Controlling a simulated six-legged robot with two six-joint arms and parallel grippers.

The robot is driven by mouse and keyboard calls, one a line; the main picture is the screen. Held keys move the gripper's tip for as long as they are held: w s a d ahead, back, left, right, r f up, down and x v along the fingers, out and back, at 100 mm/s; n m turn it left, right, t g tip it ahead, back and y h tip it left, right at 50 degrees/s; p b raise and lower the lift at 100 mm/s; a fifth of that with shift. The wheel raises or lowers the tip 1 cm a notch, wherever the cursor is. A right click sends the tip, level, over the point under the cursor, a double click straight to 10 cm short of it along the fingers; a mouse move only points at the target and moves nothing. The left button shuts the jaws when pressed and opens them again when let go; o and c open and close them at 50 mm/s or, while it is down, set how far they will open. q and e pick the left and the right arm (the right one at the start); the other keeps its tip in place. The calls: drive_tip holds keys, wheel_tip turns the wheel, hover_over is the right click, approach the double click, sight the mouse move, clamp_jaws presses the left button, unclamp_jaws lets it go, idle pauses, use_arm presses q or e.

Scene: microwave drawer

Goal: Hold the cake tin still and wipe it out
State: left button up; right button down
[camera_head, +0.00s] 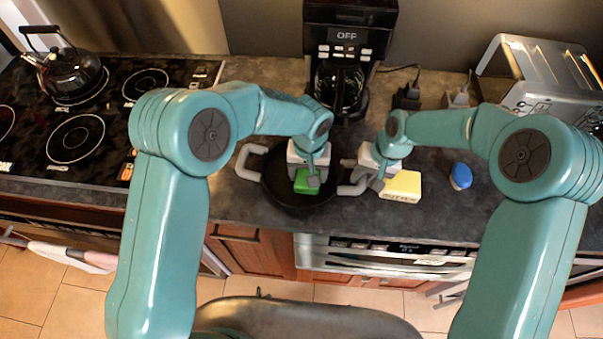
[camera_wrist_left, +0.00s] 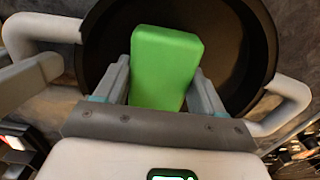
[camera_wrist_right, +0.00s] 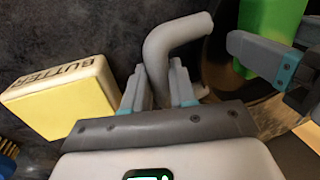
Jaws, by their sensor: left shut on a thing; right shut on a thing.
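The dark round cake tin (camera_head: 290,197) with two grey handles sits on the counter below the coffee maker. Its left handle (camera_head: 246,162) is free. My right gripper (camera_head: 357,184) is shut on the right handle, which also shows between its fingers in the right wrist view (camera_wrist_right: 170,45). My left gripper (camera_head: 312,176) is over the tin and shut on a green block-shaped sponge (camera_wrist_left: 165,65). The sponge is inside the tin's outline; whether it touches the bottom is hard to tell.
A yellow butter box (camera_head: 403,187) lies just right of my right gripper. A blue brush (camera_head: 460,176) lies further right. A coffee maker (camera_head: 347,50) stands behind the tin, a toaster (camera_head: 545,75) at the back right. The stove with a kettle (camera_head: 68,75) is at the left.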

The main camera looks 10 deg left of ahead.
use_arm(q)
drive_tip(key=shift+w+a, duration=0.7)
drive_tip(key=shift+a, duration=0.2)
use_arm(e)
drive_tip(key=shift+s+f, duration=0.1)
use_arm(q)
drive_tip(key=shift+a+r, duration=0.1)
use_arm(e)
drive_tip(key=shift+a, duration=0.1)
use_arm(q)
drive_tip(key=shift+r, duration=2.65)
drive_tip(key=a, duration=0.9)
